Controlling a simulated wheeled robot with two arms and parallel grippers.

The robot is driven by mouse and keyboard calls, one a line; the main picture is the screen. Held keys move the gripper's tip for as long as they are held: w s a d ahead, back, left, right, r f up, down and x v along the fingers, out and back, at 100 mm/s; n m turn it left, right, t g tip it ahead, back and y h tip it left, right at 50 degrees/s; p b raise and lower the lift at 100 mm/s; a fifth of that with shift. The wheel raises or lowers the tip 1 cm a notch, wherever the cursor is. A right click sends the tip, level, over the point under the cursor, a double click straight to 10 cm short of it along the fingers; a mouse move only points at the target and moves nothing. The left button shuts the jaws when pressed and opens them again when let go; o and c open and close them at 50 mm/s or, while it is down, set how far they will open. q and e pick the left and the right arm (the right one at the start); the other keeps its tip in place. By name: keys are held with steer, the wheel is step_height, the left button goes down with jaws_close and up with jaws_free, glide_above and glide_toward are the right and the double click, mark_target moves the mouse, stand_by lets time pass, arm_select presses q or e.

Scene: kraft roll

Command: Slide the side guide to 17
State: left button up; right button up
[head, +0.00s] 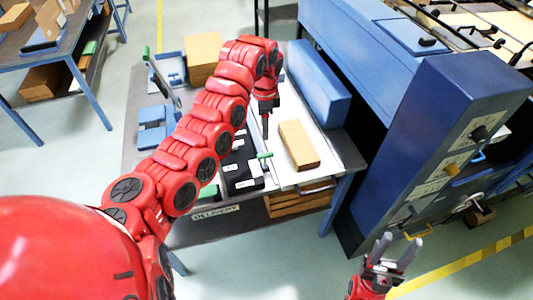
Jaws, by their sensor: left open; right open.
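My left gripper (265,126) points down above the table (345,150), beside a tan block (299,145). Its fingers show edge-on, and it holds nothing that I can see. A small green handle (265,155) sits just below its tips, by dark parts and a pale strip; this may belong to the side guide, but I cannot tell for sure. No scale numbers can be read, and my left arm covers part of the table. My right gripper (390,250) is open and empty at the lower right, over the floor and away from the table.
A long blue block (318,82) lies along the table's right side. A cardboard box (203,58) stands at the back. A blue machine with a knobbed panel (455,145) rises at the right. Another table (60,50) stands at the upper left. Floor is clear in front.

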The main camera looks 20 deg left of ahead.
mark_target(266, 157)
arm_select(q)
steer(key=f+p, duration=0.1)
steer(key=f, duration=0.4)
steer(key=f+p, duration=0.1)
steer(key=f, duration=0.4)
steer(key=f+p, duration=0.1)
steer(key=f, duration=0.5)
steer(key=shift+w+p, duration=0.3)
steer(key=shift+w, duration=0.05)
steer(key=shift+s+f, duration=0.1)
steer(key=shift+c, duration=0.2)
jaws_close()
